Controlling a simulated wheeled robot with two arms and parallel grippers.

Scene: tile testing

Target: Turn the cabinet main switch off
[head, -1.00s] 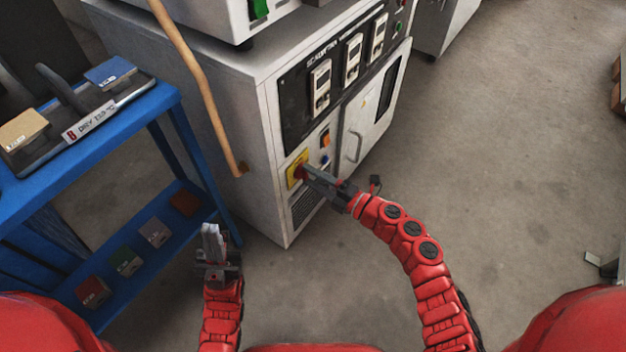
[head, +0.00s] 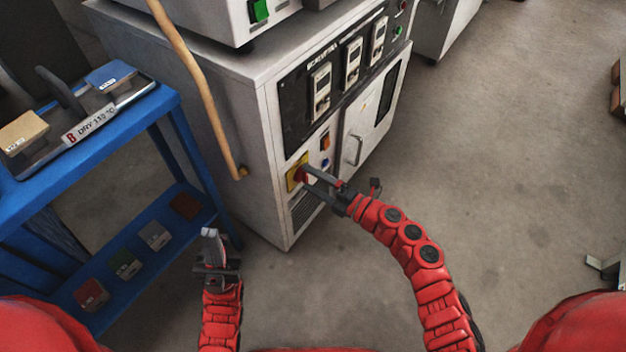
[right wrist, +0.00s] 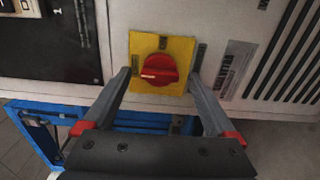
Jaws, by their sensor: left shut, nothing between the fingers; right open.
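The main switch is a red rotary knob on a yellow plate (head: 292,180), low on the cabinet's (head: 262,120) front. In the right wrist view the knob (right wrist: 159,69) faces me, its grip bar lying nearly level in the picture. My right gripper (head: 310,176) is open in front of the switch. In the right wrist view its fingers stand to the left and right of the knob, with gaps on both sides; I cannot tell how far the tips are from the plate. My left gripper (head: 210,238) is shut and empty, low in front of the cabinet's left side.
A blue rack (head: 170,100) with tile samples stands at the left. A tan hose (head: 205,90) hangs down the cabinet's side. An orange button (head: 325,142) and a blue button (head: 325,162) sit above the switch.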

